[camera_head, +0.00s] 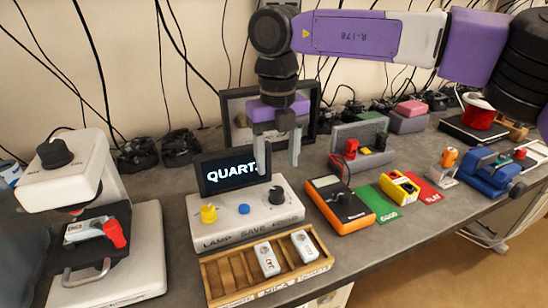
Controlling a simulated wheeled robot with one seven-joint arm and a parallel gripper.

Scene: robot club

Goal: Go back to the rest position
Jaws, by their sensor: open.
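My gripper (277,155) hangs at the end of my purple and black arm, pointing down. Its two grey fingers are apart with nothing between them. It is above the back of the bench, in front of the dark screen (225,180) that reads "QUART" with its right end covered by a finger. Below it is the grey control box (226,231) with a yellow knob, a blue button and a dark knob. I cannot tell whether the fingers touch anything; they appear clear of the box.
A wooden slotted tray (222,276) holding two white pieces is at the front edge of the bench. A white machine (135,240) stands at left. An orange meter (352,218), green card (376,209), red card (417,187) and blue vise (487,176) are at right. Cables hang behind.

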